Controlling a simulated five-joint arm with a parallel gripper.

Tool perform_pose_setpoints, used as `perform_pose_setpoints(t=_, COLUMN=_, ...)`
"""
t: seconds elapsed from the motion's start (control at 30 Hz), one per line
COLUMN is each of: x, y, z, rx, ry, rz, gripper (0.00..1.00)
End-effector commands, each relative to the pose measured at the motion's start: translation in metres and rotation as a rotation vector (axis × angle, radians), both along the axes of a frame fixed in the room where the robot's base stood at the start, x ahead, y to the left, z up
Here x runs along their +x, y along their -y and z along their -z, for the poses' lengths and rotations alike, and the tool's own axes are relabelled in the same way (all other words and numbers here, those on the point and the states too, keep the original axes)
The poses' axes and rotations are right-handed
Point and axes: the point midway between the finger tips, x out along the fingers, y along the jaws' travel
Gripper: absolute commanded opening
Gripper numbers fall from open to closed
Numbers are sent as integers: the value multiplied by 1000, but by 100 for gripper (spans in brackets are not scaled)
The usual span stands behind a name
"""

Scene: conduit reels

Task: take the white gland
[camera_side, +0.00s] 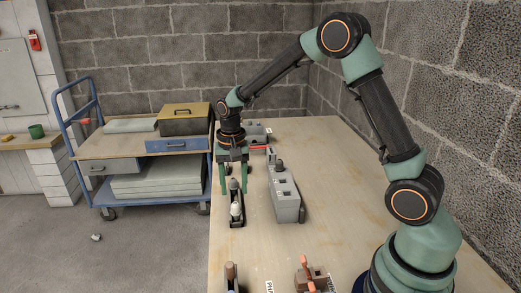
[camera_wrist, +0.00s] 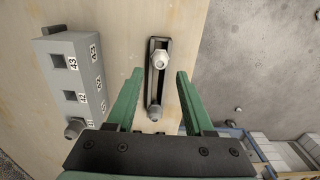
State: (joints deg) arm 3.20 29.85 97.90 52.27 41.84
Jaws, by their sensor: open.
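The white gland (camera_wrist: 160,60) stands in a narrow black tray (camera_wrist: 150,90); in the side view the white gland (camera_side: 236,208) is in the near part of the tray (camera_side: 238,223). A greyer gland (camera_wrist: 154,112) sits in the tray's other end, closer to my gripper in the wrist view. My gripper (camera_wrist: 160,73) is open and empty, its green fingers pointing down on either side of the tray in the picture. In the side view my gripper (camera_side: 234,191) is over the tray's far end, beyond the white gland. Finger height above the table is unclear.
A grey block (camera_side: 285,192) with square sockets, numbered in the wrist view, stands right of the tray in the side view. A gland (camera_wrist: 75,127) sits at its end socket. Red-handled tools (camera_side: 309,275) lie near the front. A blue cart (camera_side: 140,160) stands left of the table.

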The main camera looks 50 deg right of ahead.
Motion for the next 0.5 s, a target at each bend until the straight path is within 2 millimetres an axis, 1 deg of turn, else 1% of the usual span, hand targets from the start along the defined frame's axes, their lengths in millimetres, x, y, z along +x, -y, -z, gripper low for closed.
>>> perform_pose_setpoints(t=0.03, x=0, y=0, z=7, rx=0, ry=-3, rz=0, gripper=52)
perform_pose_setpoints(t=0.3, x=-1, y=0, z=35, rx=0, ry=-3, rz=-1, gripper=52)
perform_pose_setpoints(t=0.5, x=0, y=0, z=50, rx=0, ry=-1, rz=-1, gripper=52)
